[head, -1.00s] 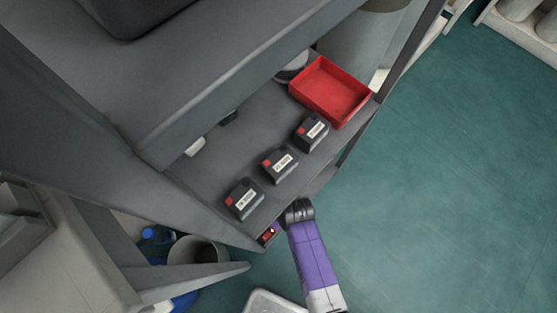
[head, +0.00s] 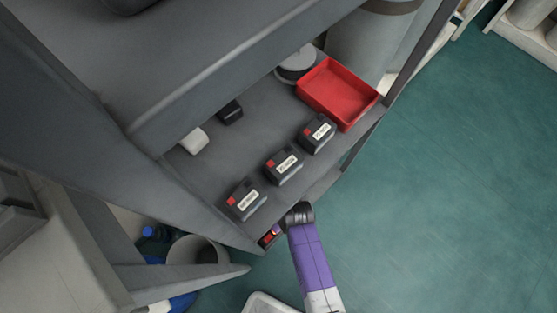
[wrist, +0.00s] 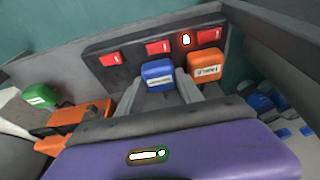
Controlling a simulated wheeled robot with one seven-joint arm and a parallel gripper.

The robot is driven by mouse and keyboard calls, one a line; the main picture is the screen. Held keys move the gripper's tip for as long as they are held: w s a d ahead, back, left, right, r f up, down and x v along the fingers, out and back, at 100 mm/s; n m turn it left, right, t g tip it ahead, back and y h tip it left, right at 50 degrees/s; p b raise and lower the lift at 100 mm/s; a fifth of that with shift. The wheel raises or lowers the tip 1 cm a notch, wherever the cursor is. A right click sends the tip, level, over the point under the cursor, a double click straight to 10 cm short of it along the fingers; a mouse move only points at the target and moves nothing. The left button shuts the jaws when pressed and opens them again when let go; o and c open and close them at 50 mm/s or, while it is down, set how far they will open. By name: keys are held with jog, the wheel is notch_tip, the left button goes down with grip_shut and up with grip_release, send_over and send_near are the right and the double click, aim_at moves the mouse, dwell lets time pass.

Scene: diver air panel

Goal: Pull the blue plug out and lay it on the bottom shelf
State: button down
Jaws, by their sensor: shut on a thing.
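The blue plug (wrist: 158,75) is between the two fingers of my gripper (wrist: 162,90) in the wrist view, and the gripper is shut on it. It is in front of a dark panel (wrist: 128,53) with red squares, below the middle one. I cannot tell whether it is still seated in the panel. An orange plug (wrist: 205,66) with a white label is just right of it. In the head view my gripper and the blue plug are hidden below the shelf edge; a red bit of the panel (head: 266,239) shows beside my purple arm.
A small white light (wrist: 186,40) glows on the panel. A green block (wrist: 40,96) lies at the left. The grey shelf (head: 225,160) in the head view bears several black blocks (head: 284,165) and a red tray (head: 338,92). Open green floor (head: 430,200) is at the right.

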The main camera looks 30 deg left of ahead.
jog(key=shift+r+p, duration=1.75)
jog(key=shift+p, duration=0.1)
dwell(0.6)
